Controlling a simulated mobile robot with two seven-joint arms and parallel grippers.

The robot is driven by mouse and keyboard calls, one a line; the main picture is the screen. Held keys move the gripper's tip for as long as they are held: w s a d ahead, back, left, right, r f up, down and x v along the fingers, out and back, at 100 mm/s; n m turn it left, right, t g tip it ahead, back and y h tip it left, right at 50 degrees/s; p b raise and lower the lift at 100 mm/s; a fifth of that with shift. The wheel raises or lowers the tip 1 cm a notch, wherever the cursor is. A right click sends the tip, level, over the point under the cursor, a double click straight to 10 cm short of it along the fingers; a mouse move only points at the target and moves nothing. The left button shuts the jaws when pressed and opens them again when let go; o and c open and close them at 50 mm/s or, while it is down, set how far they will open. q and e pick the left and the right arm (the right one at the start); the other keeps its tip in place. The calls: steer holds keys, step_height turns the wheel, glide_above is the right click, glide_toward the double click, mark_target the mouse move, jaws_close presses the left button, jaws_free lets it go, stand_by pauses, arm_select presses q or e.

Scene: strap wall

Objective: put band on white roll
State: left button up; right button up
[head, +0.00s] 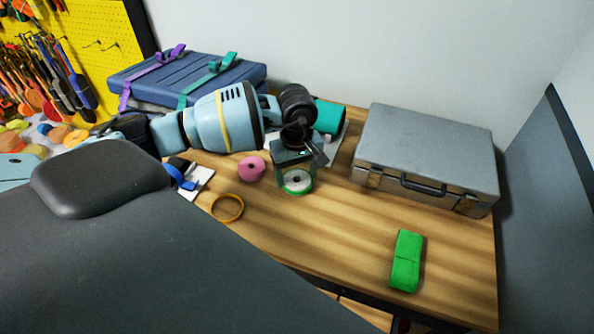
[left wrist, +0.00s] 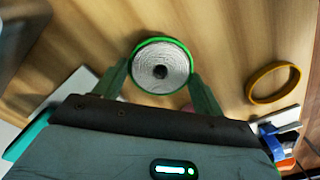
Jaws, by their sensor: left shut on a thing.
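The white roll (head: 297,179) stands on the wooden table, its round end with a dark centre hole facing up in the left wrist view (left wrist: 176,67). A green band (left wrist: 137,52) rings the roll's outline; its green edge also shows low around the roll in the head view (head: 298,192). My left gripper (head: 296,172) points down over the roll. Its two fingers (left wrist: 163,88) lie on opposite sides of the green band and are shut on it. How far down the roll the band sits is hard to tell. My right gripper is not in view.
A pink roll (head: 251,169) and a loose orange band (head: 227,207) lie left of the white roll. A teal roll (head: 329,117) is behind. A grey case (head: 428,150) and a green bundle (head: 406,260) are to the right. The table between is clear.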

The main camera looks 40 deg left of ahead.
arm_select(q)
steer(key=shift+f, duration=0.15)
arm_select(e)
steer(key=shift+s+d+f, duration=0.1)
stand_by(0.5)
arm_select(q)
steer(key=o, duration=1)
steer(key=shift+r+p, duration=0.3)
steer(key=shift+r, duration=0.65)
steer(key=shift+r+p, duration=0.6)
steer(key=shift+r, duration=1.3)
steer(key=shift+r+p, duration=0.35)
steer(key=shift+r, duration=0.85)
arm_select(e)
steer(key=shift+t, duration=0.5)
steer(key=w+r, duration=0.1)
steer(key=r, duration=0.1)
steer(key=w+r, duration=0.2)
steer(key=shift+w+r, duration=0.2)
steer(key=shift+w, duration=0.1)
